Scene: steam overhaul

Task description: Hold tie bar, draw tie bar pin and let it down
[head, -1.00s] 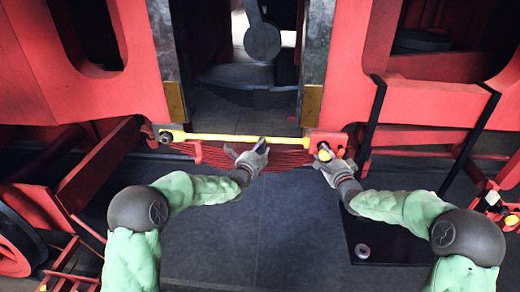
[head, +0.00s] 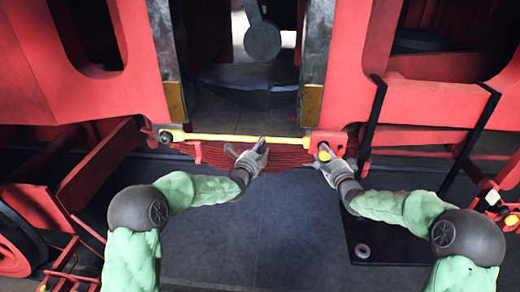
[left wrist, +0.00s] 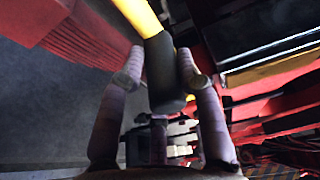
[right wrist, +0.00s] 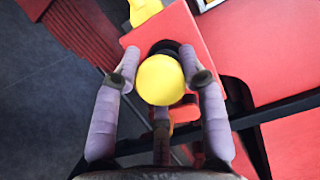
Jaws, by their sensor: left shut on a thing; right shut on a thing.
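The yellow tie bar (head: 225,137) spans level between two red brackets below the frame opening. My left gripper (head: 262,142) is at the bar's middle. In the left wrist view, its fingers (left wrist: 158,72) are on either side of the bar's black grip (left wrist: 163,85), with yellow bar (left wrist: 137,14) beyond. My right gripper (head: 328,160) is at the right bracket (head: 326,138). It is shut on the tie bar pin, whose round yellow head (head: 324,155) shows between the fingers (right wrist: 160,80); the head also fills the middle of the right wrist view (right wrist: 160,79). The pin's shank is hidden.
Red frame plates stand on both sides of the opening. Black posts (head: 375,120) rise right of the right bracket. A dark mat (head: 400,240) with a small ring (head: 362,251) on it lies at lower right. The grey floor (head: 270,230) between my arms is clear.

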